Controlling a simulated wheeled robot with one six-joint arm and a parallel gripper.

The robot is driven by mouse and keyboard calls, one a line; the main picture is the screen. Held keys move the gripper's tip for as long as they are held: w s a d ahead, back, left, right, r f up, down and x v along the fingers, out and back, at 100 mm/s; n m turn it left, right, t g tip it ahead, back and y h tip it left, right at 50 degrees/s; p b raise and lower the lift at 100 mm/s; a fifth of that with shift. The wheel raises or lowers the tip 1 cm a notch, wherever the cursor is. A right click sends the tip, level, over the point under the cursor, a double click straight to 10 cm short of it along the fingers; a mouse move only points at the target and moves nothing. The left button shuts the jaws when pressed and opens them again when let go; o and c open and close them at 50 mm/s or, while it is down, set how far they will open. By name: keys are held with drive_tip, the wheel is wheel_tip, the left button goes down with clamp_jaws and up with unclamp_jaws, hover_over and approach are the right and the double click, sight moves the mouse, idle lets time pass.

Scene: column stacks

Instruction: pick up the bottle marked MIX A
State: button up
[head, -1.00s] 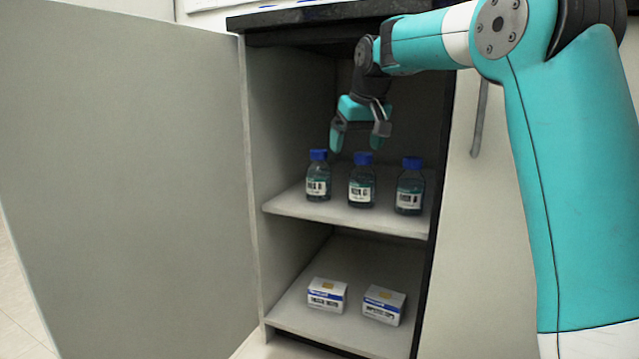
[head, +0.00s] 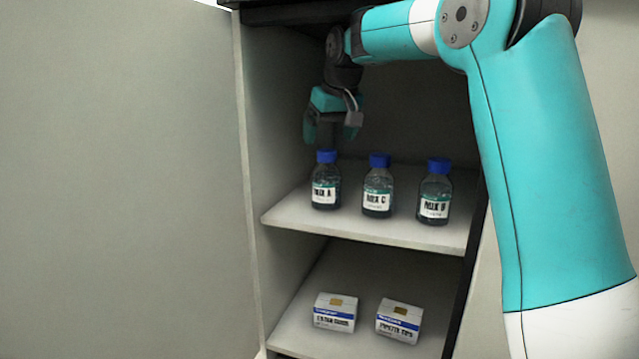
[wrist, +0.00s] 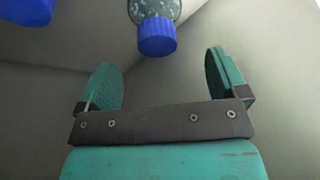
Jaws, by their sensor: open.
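The MIX A bottle (head: 325,193), clear glass with a blue cap and white-and-teal label, stands upright at the left of the upper shelf. My gripper (head: 332,132) is open and empty, pointing down just above its cap in the head view. In the wrist view a blue cap (wrist: 157,37) lies ahead of the gap between the fingers of my gripper (wrist: 162,72), not between them. It appears to be MIX A's, but no label shows there. The MIX C bottle (head: 377,195) stands to its right.
A third similar bottle (head: 435,200), its label's last letter hard to read, stands at the right of the upper shelf (head: 290,213). Two small boxes (head: 335,312) (head: 399,320) sit on the lower shelf. The open cabinet door (head: 120,180) fills the left.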

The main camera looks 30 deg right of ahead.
sight(327, 151)
drive_tip(key=b+x, duration=0.5)
drive_tip(key=x, duration=0.2)
drive_tip(key=shift+d+f, duration=0.15)
drive_tip(key=shift+f, duration=0.05)
drive_tip(key=shift+r, duration=0.15)
drive_tip(key=c, duration=1.7)
drive_tip(key=shift+p, duration=0.3)
